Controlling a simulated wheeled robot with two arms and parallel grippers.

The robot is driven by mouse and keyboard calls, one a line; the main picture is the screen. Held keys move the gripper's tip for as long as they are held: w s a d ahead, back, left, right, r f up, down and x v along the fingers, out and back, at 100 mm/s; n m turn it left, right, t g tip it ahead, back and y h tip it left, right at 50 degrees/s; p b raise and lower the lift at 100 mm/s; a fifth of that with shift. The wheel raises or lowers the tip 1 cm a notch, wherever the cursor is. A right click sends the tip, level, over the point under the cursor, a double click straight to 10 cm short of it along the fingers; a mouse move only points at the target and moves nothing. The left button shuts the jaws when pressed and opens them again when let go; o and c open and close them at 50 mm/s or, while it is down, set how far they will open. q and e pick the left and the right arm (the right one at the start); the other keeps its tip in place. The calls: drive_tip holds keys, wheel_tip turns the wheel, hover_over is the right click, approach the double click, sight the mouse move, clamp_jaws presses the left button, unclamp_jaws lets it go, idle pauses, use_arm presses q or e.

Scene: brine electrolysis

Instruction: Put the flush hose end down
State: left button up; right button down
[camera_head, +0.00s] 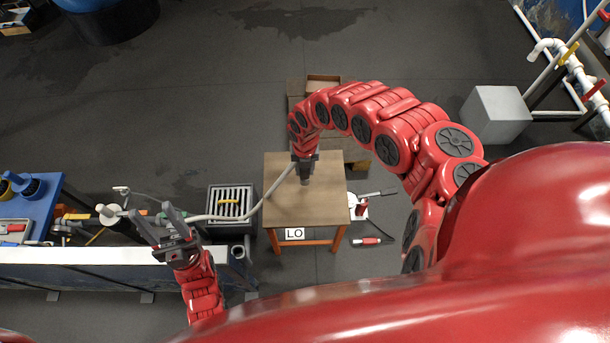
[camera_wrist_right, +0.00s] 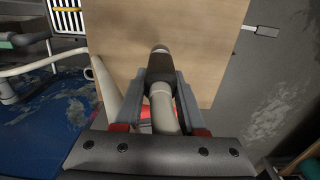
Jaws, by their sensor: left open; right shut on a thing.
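The flush hose (camera_head: 255,208) is a pale grey hose that runs from the blue bench at the left, past the drain grate, to my right gripper. My right gripper (camera_head: 305,172) is shut on the hose end, over the small wooden table (camera_head: 330,205). In the right wrist view the hose end (camera_wrist_right: 160,72) has a dark collar and lies between the fingers (camera_wrist_right: 162,95), its tip pointing over the tabletop. I cannot tell whether the tip touches the wood. My left gripper (camera_head: 158,226) is open and empty, near the bench edge and the hose.
A drain box with a slatted grate (camera_head: 230,203) stands left of the table, with a yellow-handled thing on it. A red-handled tool (camera_head: 372,240) lies on the floor at right. A grey box (camera_head: 496,114) stands at upper right.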

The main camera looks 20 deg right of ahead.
wheel_tip(320, 180, down, 3)
drive_tip(key=shift+a+r, duration=0.1)
drive_tip(key=shift+w+f, duration=0.1)
drive_tip(key=shift+f, duration=0.25)
drive_tip(key=shift+b, duration=0.3)
drive_tip(key=c, duration=0.5)
unclamp_jaws()
drive_tip(key=shift+f, duration=0.1)
